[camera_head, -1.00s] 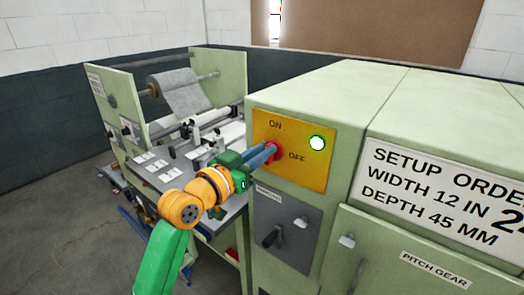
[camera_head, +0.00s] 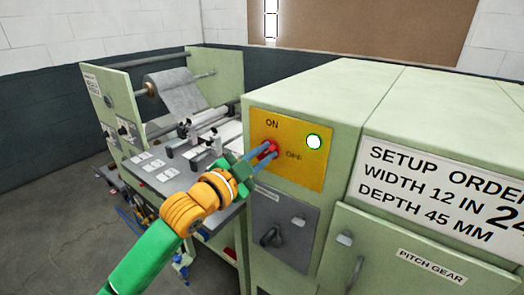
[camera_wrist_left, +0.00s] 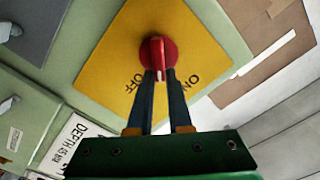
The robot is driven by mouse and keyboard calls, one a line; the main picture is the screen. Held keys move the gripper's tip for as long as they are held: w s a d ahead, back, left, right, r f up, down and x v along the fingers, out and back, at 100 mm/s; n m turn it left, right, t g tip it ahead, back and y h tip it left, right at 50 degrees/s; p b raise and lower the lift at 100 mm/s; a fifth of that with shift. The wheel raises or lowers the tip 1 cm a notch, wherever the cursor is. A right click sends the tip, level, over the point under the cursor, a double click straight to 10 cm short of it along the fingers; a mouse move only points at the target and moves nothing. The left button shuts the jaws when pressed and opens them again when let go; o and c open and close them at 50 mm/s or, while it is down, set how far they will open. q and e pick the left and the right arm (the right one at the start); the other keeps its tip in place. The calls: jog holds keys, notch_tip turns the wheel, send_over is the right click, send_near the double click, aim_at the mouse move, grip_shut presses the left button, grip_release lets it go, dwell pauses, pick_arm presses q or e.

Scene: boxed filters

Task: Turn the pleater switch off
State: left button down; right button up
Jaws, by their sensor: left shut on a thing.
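The pleater switch is a red knob (camera_head: 268,148) on a yellow panel (camera_head: 312,177) marked ON at upper left and OFF at right. My left gripper (camera_head: 266,153) reaches it from the lower left, its fingers around the knob and shut on it. In the left wrist view, the knob (camera_wrist_left: 157,50) sits at the fingertips (camera_wrist_left: 160,77); its white mark lies between the words ON and OFF. My right gripper is out of view.
A grey panel with a dark handle (camera_head: 271,235) sits below the yellow one. A setup order sign (camera_head: 430,190) and a pitch gear cover (camera_head: 430,265) are at right. The pleater's feed table with a grey media roll (camera_head: 172,85) stands at left.

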pick_arm(q)
jog(key=shift+s+d+f+m+p, duration=0.1)
jog(key=shift+f+m+p, duration=0.25)
jog(key=shift+m, duration=1.25)
jog(key=shift+s+d+f+m+p, duration=0.15)
jog(key=shift+m+p, duration=0.4)
jog(key=shift+m, duration=1.05)
jog(key=shift+w+f+m+p, duration=0.1)
jog(key=shift+f+m+p, duration=0.25)
jog(key=shift+m, duration=1.25)
jog(key=shift+r, duration=0.1)
jog(key=c, duration=0.8)
grip_release()
jog(key=shift+c, duration=0.2)
jog(key=shift+s, duration=0.1)
jog(key=b+v, duration=0.2)
jog(key=v, duration=0.5)
